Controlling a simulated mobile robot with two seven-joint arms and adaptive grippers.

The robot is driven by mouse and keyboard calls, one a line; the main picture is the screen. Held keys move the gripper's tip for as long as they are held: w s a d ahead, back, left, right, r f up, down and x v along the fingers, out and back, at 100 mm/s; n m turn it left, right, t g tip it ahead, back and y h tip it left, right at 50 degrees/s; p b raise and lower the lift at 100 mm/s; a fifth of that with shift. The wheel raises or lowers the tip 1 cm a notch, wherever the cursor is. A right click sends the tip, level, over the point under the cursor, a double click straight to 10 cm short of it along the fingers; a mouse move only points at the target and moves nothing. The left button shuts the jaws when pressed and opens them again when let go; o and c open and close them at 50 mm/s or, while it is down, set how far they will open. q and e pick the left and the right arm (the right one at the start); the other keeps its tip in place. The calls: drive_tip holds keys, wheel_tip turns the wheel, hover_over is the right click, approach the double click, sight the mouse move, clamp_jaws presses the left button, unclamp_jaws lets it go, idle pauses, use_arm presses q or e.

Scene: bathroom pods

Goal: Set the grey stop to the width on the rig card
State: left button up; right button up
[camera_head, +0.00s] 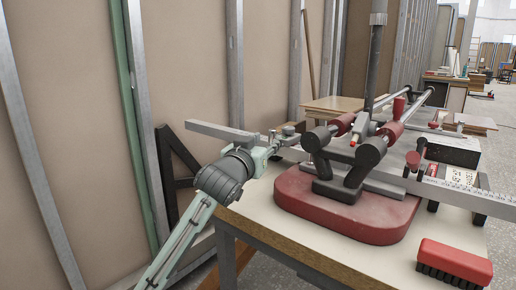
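A cutting rig with a red base (345,207) stands on the bench, with two black front grips and steel rails. A grey bar (220,132) sticks out left of it. A scale with marks (462,188) runs out on the right. I cannot single out the grey stop for sure. A small pale panel with red marks (433,171) by the scale may be the rig card; its print is too small to read. My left gripper (283,140) is at the rig's left side, by the grey bar; its fingers are too small to judge, and touching is unclear. My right gripper is out of view.
A red brush with black bristles (455,261) lies at the bench's front right. A black block (453,151) stands behind the scale. Stud walling (190,60) rises close behind on the left.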

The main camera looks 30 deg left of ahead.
use_arm(q)
drive_tip(key=v, duration=0.6)
drive_tip(key=shift+s+d+f, duration=0.1)
idle(0.4)
